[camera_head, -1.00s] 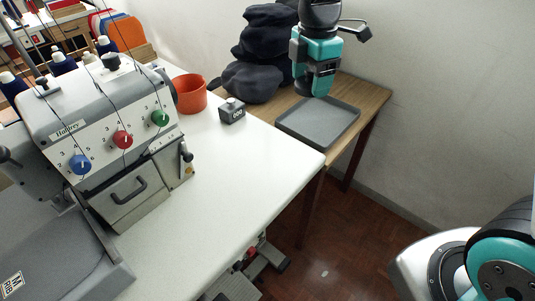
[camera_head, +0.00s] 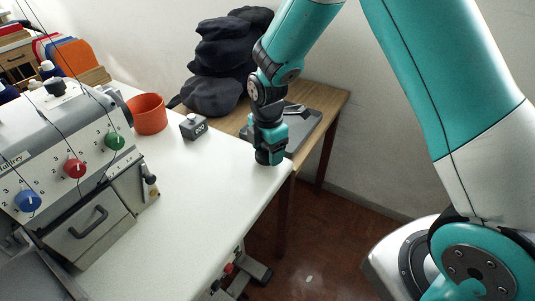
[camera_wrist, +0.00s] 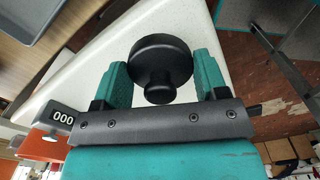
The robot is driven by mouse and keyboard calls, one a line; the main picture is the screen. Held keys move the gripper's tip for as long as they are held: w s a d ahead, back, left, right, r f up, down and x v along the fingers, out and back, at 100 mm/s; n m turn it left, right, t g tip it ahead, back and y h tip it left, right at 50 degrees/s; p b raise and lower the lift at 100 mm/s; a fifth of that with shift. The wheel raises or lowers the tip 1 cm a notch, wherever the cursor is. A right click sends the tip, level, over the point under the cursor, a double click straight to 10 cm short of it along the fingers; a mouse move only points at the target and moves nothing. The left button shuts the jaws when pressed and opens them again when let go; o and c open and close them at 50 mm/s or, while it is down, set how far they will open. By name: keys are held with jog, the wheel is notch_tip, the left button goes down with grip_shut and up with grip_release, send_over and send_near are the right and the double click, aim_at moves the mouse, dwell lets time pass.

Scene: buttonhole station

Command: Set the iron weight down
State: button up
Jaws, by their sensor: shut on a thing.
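The iron weight (camera_wrist: 160,62) is a black round disc with a small knob, seen in the wrist view between the two teal fingers. The weight is hard to make out there, hidden by the gripper. I cannot tell whether its base touches the table top.
A grey tray (camera_head: 312,124) lies on the wooden side table, behind my gripper. A small grey counter (camera_head: 194,127) reading 000 and an orange pot (camera_head: 149,113) stand to the left. A sewing machine (camera_head: 85,185) fills the left side. White table surface in front is clear.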

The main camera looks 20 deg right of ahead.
jog(key=shift+f, duration=0.85)
jog(key=o, duration=1.2)
jog(key=shift+f, duration=0.15)
notch_tip(320, 180, up, 12)
jog(key=shift+f, duration=0.1)
jog(key=s+a+r+m+y, duration=0.1)
jog(key=s+r+m, duration=0.3)
jog(key=s, duration=0.4)
jog(key=s+a+r+m+y, duration=0.1)
jog(key=s+a+r+m, duration=0.2)
jog(key=s, duration=0.5)
jog(key=s+a+r+m+y, duration=0.1)
jog(key=s+r+m+y, duration=0.1)
jog(key=s+r+m, duration=0.3)
jog(key=shift+s+a+m, duration=0.2)
jog(key=shift+s+m, duration=0.2)
jog(key=shift+s, duration=0.5)
jog(key=shift+s+a+m, duration=0.2)
jog(key=shift+s+m, duration=0.2)
jog(key=shift+s, duration=0.5)
